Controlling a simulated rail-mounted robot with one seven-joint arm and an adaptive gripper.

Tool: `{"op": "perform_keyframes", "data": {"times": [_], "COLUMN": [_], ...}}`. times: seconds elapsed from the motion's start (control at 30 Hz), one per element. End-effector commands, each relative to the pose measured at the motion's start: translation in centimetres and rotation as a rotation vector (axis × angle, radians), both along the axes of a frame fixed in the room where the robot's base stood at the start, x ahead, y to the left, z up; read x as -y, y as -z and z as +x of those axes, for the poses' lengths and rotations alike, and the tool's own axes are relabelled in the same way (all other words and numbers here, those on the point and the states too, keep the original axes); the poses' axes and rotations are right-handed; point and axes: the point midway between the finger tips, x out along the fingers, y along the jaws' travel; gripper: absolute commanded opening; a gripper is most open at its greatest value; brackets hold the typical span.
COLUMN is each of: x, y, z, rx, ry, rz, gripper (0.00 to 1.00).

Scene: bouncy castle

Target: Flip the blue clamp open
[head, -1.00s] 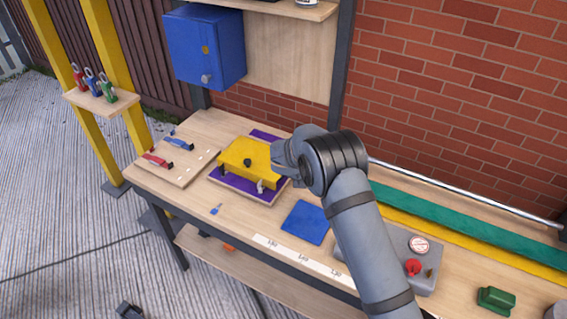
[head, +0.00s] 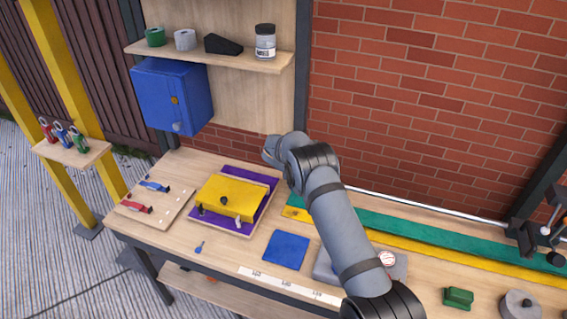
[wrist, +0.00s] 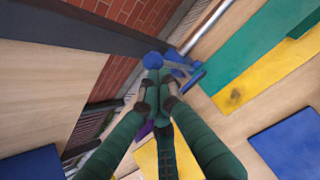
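The blue clamp (head: 155,187) lies on the wooden board at the left end of the bench in the head view, behind a red clamp (head: 137,208). It looks low and flat; its exact lever position is too small to tell. My gripper (head: 273,150) is above the back of the bench, right of the blue clamp and well apart from it. In the wrist view, the dark green fingers of my gripper (wrist: 156,98) converge, with green and blue parts between and beyond them. Whether they are open or shut is unclear. The blue clamp cannot be made out there.
A yellow block (head: 232,197) on a purple-topped board (head: 262,186) stands between the clamps and my arm. A small blue key-like piece (head: 199,247) and a blue mat (head: 286,250) lie in front. A blue cabinet (head: 170,96) and a shelf (head: 215,57) hang above.

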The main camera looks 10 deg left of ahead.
Motion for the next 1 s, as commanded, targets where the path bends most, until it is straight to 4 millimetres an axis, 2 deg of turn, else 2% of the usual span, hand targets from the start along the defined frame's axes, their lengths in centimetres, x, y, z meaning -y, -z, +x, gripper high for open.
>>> {"op": "perform_keyframes", "data": {"times": [0.3, 0.83, 1.0], "x": [1.2, 1.7, 1.9], "y": [-0.5, -0.6, -1.8], "z": [1.4, 1.7, 1.7], "rx": [0.006, 0.009, 0.009], "ry": [0.000, 0.005, 0.007], "rz": [0.000, -0.001, -0.002], "gripper": [0.00, 0.00, 0.00]}}
